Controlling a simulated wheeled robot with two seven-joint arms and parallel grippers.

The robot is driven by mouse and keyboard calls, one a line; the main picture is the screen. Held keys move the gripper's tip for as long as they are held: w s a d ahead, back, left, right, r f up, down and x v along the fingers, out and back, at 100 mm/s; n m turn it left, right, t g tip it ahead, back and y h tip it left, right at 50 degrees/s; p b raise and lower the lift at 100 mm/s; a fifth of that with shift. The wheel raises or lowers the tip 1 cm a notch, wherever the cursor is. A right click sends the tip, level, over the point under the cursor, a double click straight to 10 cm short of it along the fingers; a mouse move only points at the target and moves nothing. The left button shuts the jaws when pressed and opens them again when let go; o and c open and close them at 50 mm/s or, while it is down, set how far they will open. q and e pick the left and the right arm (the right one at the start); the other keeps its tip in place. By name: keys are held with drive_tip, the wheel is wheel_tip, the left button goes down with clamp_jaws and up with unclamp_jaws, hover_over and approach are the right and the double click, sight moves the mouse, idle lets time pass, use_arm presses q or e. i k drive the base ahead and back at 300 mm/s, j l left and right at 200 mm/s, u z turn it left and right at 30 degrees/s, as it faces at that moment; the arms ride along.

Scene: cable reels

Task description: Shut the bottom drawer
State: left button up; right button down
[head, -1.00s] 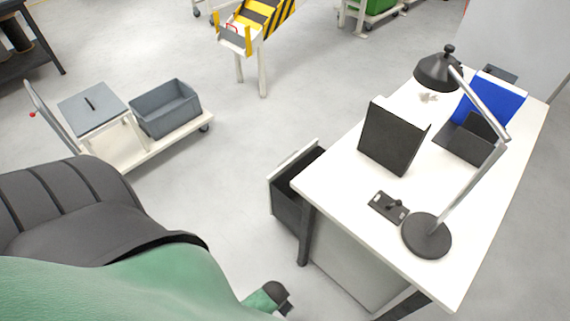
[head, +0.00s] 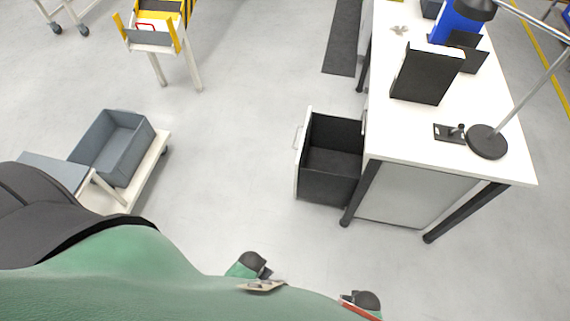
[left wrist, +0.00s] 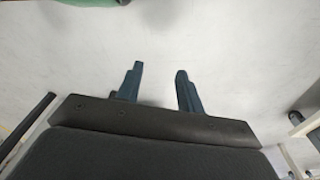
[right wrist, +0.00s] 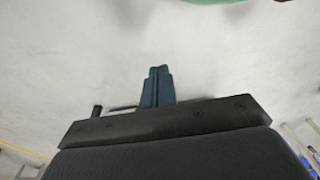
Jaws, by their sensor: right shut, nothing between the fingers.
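The bottom drawer (head: 332,172) is pulled out from the cabinet under the white desk, in the head view right of centre. It is dark inside and looks empty; its pale front panel (head: 302,155) with a handle faces left. My left gripper (left wrist: 157,82) shows in the left wrist view with its two fingers apart and nothing between them. My right gripper (right wrist: 157,80) shows in the right wrist view with its fingers together and empty. Neither gripper shows in the head view, and both are away from the drawer, over bare floor.
The white desk (head: 400,147) holds a lamp (head: 487,142), a black upright file box (head: 425,75) and a small black device (head: 449,132). A cart with a grey bin (head: 118,150) stands at left. The floor between cart and drawer is clear.

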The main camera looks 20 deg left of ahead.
sight(330, 159)
drive_tip(key=k+j, duration=0.3)
drive_tip(key=j, duration=0.2)
drive_tip(key=k+j+z, duration=0.15)
drive_tip(key=j, duration=0.35)
drive_tip(key=k+j, duration=0.4)
drive_tip(key=k+j+z, duration=0.15)
drive_tip(key=k+j, duration=0.2)
drive_tip(key=j, duration=0.2)
drive_tip(key=i+j+z, duration=0.1)
drive_tip(key=i+j, duration=0.15)
drive_tip(key=i+j+z, duration=0.1)
drive_tip(key=i+j, duration=0.15)
drive_tip(key=j, duration=0.15)
drive_tip(key=i+j+z, duration=0.15)
drive_tip(key=j, duration=0.2)
drive_tip(key=i+j+z, duration=0.1)
drive_tip(key=i+j, duration=0.15)
drive_tip(key=j, duration=0.15)
drive_tip(key=i+j+z, duration=0.35)
drive_tip(key=j+z, duration=0.35)
drive_tip(key=i+j, duration=0.05)
